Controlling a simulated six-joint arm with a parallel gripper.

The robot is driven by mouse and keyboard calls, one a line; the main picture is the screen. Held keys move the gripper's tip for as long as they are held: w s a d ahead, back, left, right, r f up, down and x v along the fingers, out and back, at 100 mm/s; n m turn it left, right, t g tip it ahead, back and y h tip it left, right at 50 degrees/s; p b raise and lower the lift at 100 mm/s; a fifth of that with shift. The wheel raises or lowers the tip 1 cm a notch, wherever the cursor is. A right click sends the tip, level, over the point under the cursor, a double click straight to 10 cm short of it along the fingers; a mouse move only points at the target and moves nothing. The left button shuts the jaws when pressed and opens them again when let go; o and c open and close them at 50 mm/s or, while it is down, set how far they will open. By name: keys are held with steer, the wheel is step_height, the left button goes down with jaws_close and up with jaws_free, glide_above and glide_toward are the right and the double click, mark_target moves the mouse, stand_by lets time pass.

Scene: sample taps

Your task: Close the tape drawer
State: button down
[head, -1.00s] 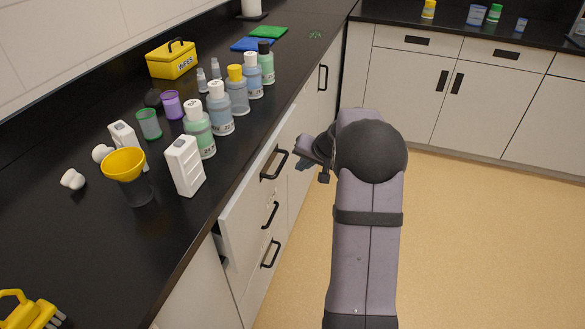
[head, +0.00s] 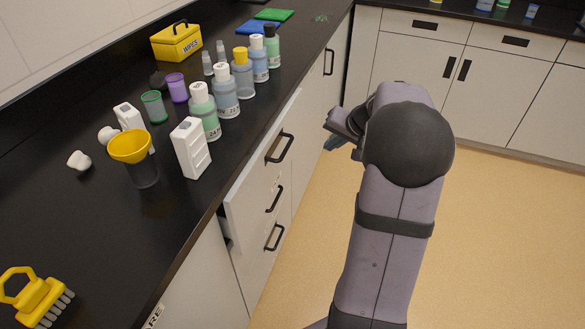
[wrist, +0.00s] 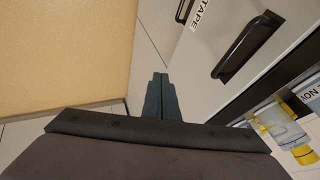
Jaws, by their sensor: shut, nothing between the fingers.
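In the head view the top drawer (head: 246,192) stands slightly out from the cabinet, with a dark gap at its near left end. It has a black bar handle (head: 280,148). In the wrist view a TAPE label (wrist: 203,14) shows on the white fronts near a large black handle (wrist: 248,48); I cannot tell for sure which drawer it marks. My gripper (head: 338,130) is in front of the drawers, to the right of the handle and apart from it. In the wrist view my gripper's fingers (wrist: 160,92) are together and empty. My arm partly hides the gripper in the head view.
Two lower handles (head: 274,199) (head: 274,237) stick out below. Bottles, a white box (head: 190,148), a yellow funnel (head: 130,146) and a wipes box (head: 177,42) stand on the black counter (head: 95,225). The floor (head: 490,220) is clear.

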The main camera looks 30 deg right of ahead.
mark_target(267, 184)
steer(key=s+d+f+m+g, duration=0.1)
steer(key=s+d+f+m, duration=0.2)
steer(key=f, duration=0.4)
steer(key=s+d+f+g, duration=0.1)
steer(key=s+d+f, duration=0.3)
steer(key=s+f, duration=0.25)
steer(key=s+a+f+m+y, duration=0.2)
steer(key=s+f, duration=0.1)
steer(key=f, duration=0.3)
steer(key=s+a+f+m+y, duration=0.2)
steer(key=s+f, duration=0.1)
steer(key=f, duration=0.2)
steer(key=w+a+r+m+t+y, duration=0.25)
steer(key=a+m+y, duration=0.2)
steer(key=a, duration=0.25)
steer(key=w+a+r+m+t+y, duration=0.2)
steer(key=r+m+t, duration=0.3)
steer(key=r, duration=0.7)
steer(key=shift+w+r+m+y, duration=0.15)
steer(key=shift+w+m+y, duration=0.4)
steer(key=shift+m+y, duration=0.35)
steer(key=shift+a, duration=0.1)
steer(key=p+x, duration=0.1)
steer(key=x, duration=1.3)
steer(key=shift+p, duration=0.4)
